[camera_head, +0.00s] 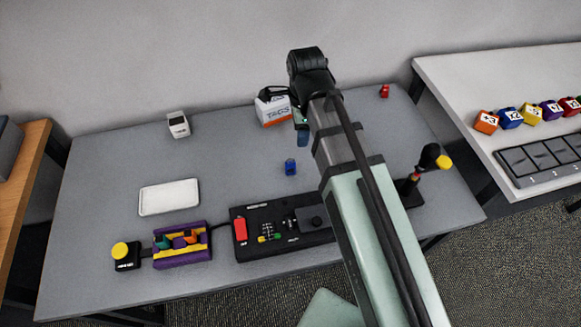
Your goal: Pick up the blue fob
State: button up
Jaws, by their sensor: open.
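The blue fob (290,168) is a small dark blue piece standing on the grey table, left of my arm and near the middle of the tabletop. My gripper (302,138) hangs from the end of my arm, slightly beyond and to the right of the fob in the picture. My own arm partly hides it, and its fingers show only as a small dark shape. The gripper is open, and the fob is apart from it. The height of the gripper over the table is hard to judge.
A white box marked TAGS (273,111) stands behind the gripper. A black control panel (262,235) and a purple and yellow holder (183,246) lie at the front. A white tray (169,197) lies left. A black stick with a yellow end (427,160) stands right.

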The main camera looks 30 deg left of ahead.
aim_at(290, 162)
jog(key=shift+s+a+f, duration=0.2)
jog(key=shift+s+f, duration=0.35)
jog(key=shift+f, duration=1.8)
jog(key=shift+s+a+f, duration=0.2)
jog(key=shift+s+f, duration=0.35)
jog(key=shift+f, duration=1.8)
jog(key=shift+s+a+f, duration=0.2)
jog(key=shift+s+f, duration=0.35)
jog(key=shift+f, duration=1.8)
jog(key=shift+c, duration=0.5)
grip_shut()
